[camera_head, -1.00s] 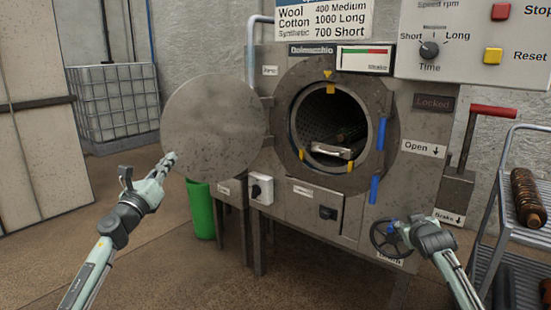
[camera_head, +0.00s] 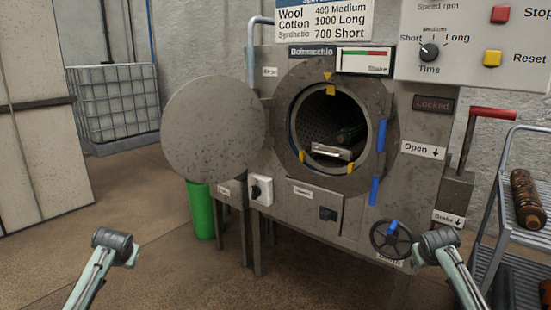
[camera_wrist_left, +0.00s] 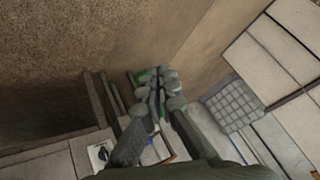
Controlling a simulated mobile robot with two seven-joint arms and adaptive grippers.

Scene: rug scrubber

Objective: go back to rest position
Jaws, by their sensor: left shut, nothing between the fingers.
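My left gripper (camera_wrist_left: 158,85) shows in the left wrist view. Its fingers are together with nothing between them. In the head view my left arm (camera_head: 95,270) is bent at the lower left, with its gripper hidden. My right arm (camera_head: 455,270) is bent at the lower right, its joint beside the black handwheel (camera_head: 391,240). The right gripper's fingers do not show. The machine's round door (camera_head: 214,130) stands open to the left of the drum opening (camera_head: 335,120). Dark rolled items lie inside the drum.
A green cylinder (camera_head: 201,210) stands below the door. A metal rack (camera_head: 500,250) with brown rolls (camera_head: 527,198) is at the right. A caged white tank (camera_head: 117,103) stands at the back left. The floor (camera_head: 180,270) between my arms is clear.

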